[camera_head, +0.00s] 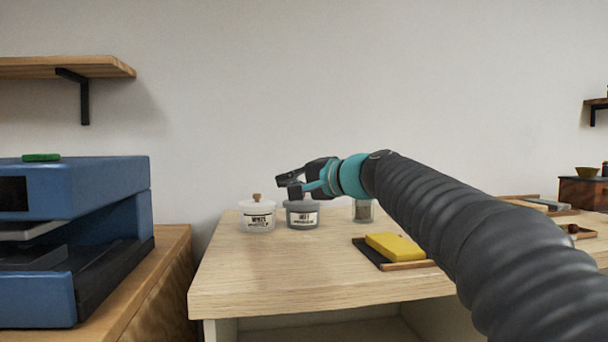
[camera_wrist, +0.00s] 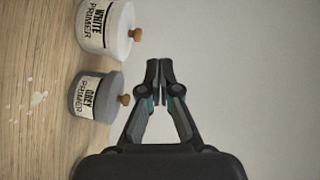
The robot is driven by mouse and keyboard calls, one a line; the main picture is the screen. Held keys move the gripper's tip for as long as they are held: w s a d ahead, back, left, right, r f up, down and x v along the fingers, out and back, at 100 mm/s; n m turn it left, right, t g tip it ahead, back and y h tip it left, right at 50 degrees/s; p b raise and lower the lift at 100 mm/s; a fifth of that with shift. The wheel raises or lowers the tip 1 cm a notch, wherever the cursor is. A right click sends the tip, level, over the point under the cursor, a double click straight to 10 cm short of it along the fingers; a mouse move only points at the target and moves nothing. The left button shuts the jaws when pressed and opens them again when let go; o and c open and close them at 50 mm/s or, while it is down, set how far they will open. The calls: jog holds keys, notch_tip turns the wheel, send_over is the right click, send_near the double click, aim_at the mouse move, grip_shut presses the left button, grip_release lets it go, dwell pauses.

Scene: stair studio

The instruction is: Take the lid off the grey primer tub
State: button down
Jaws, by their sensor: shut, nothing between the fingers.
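The grey primer tub (camera_head: 302,218) stands on the wooden table, labelled on its front. It also shows in the wrist view (camera_wrist: 92,105), which is turned sideways, with its lid (camera_wrist: 114,98) on and a small wooden knob (camera_wrist: 125,100) on top. My gripper (camera_head: 283,183) is above the tub and hides part of its top in the head view. In the wrist view my gripper (camera_wrist: 159,65) has its fingertips together, empty, and apart from the knob. The white primer tub (camera_head: 258,218), also lidded with a wooden knob, stands just left of the grey one.
A glass jar (camera_head: 362,211) stands right of the grey tub, partly behind my arm. A yellow sponge (camera_head: 394,246) lies on a dark tray (camera_head: 372,255) further right. A blue machine (camera_head: 95,190) stands on the left bench. The table's front left is clear.

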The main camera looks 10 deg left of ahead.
jog(key=s+a+n+g+h+p, duration=0.2)
jog(key=s+a+n, duration=0.2)
jog(key=n+t+h+p, duration=0.1)
jog(key=n+t+h, duration=0.25)
jog(key=h, duration=0.45)
send_near(301, 202)
jog(key=shift+n+g, duration=0.35)
jog(key=shift+g, duration=0.1)
jog(key=w+p, duration=0.1)
jog(key=w, duration=0.2)
jog(key=w+a+p, duration=0.1)
jog(key=w, duration=0.2)
jog(key=w+a+p, duration=0.1)
jog(key=w, duration=0.1)
jog(key=shift+w+a+r, duration=0.1)
jog(key=shift+w+r, duration=0.15)
jog(key=shift+w, duration=0.15)
jog(key=shift+w+f, duration=0.15)
jog(key=shift+f, duration=0.75)
